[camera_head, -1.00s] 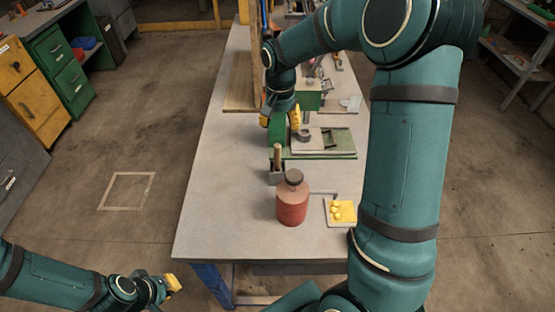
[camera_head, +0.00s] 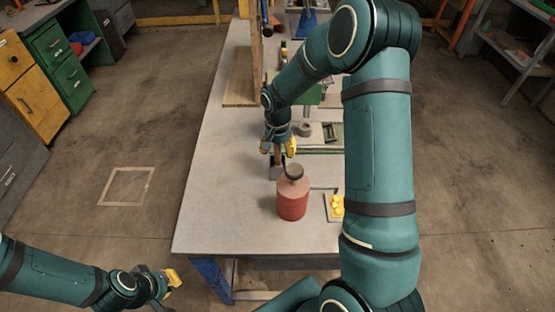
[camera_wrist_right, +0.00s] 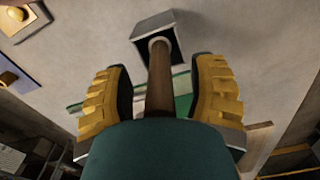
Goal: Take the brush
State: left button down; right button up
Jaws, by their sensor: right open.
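The brush shows as an upright brown wooden handle (camera_wrist_right: 160,85) rising from a dark grey box-like holder (camera_wrist_right: 172,42); its bristles cannot be seen. In the head view the handle is mostly hidden behind my right gripper (camera_head: 277,148), and the grey holder (camera_head: 276,172) stands on the table just below it. My right gripper is open, with its yellow fingers on either side of the handle and a visible gap at each side. My left gripper (camera_head: 172,278) is low at the left, away from the table; its opening is unclear.
A red bottle (camera_head: 292,199) with a dark cap stands on the table (camera_head: 215,215) in front of the holder. A wooden board (camera_head: 240,85) is behind. The table's left side is clear.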

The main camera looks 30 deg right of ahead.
jog(key=shift+f, duration=0.1)
grip_shut()
dwell(0.3)
